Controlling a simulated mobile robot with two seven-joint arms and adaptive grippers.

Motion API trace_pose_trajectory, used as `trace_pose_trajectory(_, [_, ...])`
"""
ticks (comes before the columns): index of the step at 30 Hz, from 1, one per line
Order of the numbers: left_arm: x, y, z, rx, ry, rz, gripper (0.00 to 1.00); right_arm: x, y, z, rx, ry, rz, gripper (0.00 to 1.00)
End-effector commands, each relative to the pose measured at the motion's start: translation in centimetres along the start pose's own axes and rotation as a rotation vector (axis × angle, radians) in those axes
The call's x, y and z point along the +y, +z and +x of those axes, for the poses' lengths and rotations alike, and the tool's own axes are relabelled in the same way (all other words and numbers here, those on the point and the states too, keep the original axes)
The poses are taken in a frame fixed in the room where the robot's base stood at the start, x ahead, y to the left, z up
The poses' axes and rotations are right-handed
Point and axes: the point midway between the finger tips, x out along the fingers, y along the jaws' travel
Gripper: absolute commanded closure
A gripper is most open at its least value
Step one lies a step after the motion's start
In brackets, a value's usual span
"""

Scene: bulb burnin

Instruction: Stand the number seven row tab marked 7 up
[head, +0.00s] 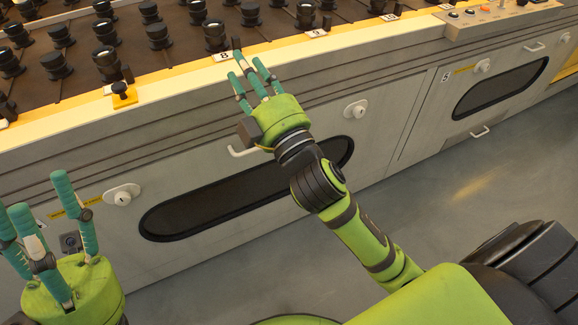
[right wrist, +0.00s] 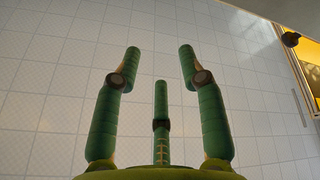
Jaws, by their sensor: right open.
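A small yellow tab with a black knob (head: 123,95) sits on the yellow front edge of the rack, left of the label marked 8 (head: 224,56). A pale label partly shows behind it, its number unreadable, so I cannot confirm a 7. My right gripper (head: 247,67) is open and empty, in front of the rack edge just below the 8 label, right of the yellow tab and apart from it. Its spread fingers also show in the right wrist view (right wrist: 160,68), with nothing between them. My left gripper (head: 38,198) is open and empty at the lower left.
Several black sockets, some with bulbs, fill the dark rack top (head: 185,52). Labels 9 (head: 316,33) and 10 (head: 388,17) lie further right. A control panel (head: 490,18) stands at the upper right. The cabinet front has a protruding handle (head: 243,151) and locks. Grey floor (head: 430,200) is clear.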

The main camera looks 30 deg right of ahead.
Motion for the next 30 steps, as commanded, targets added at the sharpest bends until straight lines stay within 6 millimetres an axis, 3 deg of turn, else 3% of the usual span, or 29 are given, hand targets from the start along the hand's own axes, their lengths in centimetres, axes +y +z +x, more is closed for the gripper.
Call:
trace_pose_trajectory(15, [0.0,0.0,0.1,0.000,0.000,0.000,0.52,-4.9,8.2,-4.5,-0.355,-0.158,0.185,0.59])
trace_pose_trajectory(30, [0.0,-0.1,0.2,0.000,0.000,0.000,0.52,-9.6,13.7,-10.8,-0.663,-0.304,0.322,0.59])
